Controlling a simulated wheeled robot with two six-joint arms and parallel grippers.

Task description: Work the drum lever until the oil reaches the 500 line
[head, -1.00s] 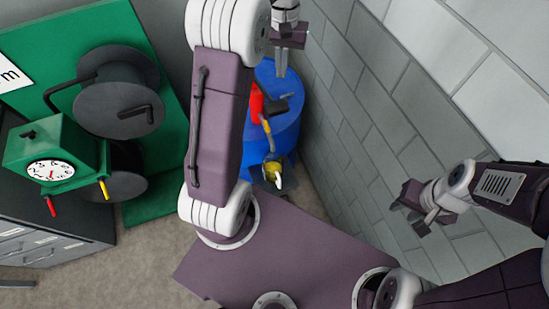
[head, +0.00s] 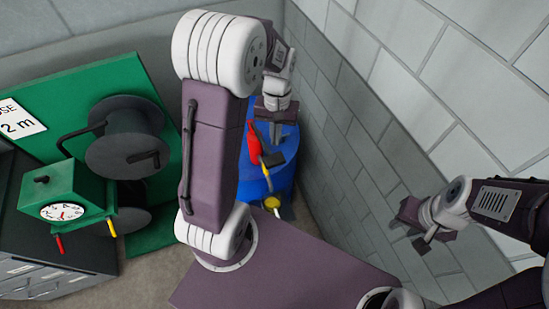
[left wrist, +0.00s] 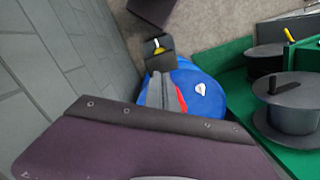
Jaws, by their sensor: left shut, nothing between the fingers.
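The blue drum (head: 284,165) stands behind my left arm, in the corner by the block wall. A red upright part (head: 253,143) and a dark lever-like part (head: 272,160) show on its top, with a yellow piece below. My left gripper (head: 274,135) is shut and empty, above the drum top near the red part; I cannot tell if it touches. In the left wrist view its closed fingers (left wrist: 161,91) overlap the drum (left wrist: 212,101), beside the red part (left wrist: 182,103). My right gripper (head: 414,228) hangs by the wall, far from the drum; its jaw gap is unclear. No oil level or 500 line is readable.
A green stand with dark reels (head: 127,140) and a green box with a round dial (head: 62,211) are at left, over a dark cabinet (head: 40,262). The grey block wall (head: 350,130) closes off the drum's right side.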

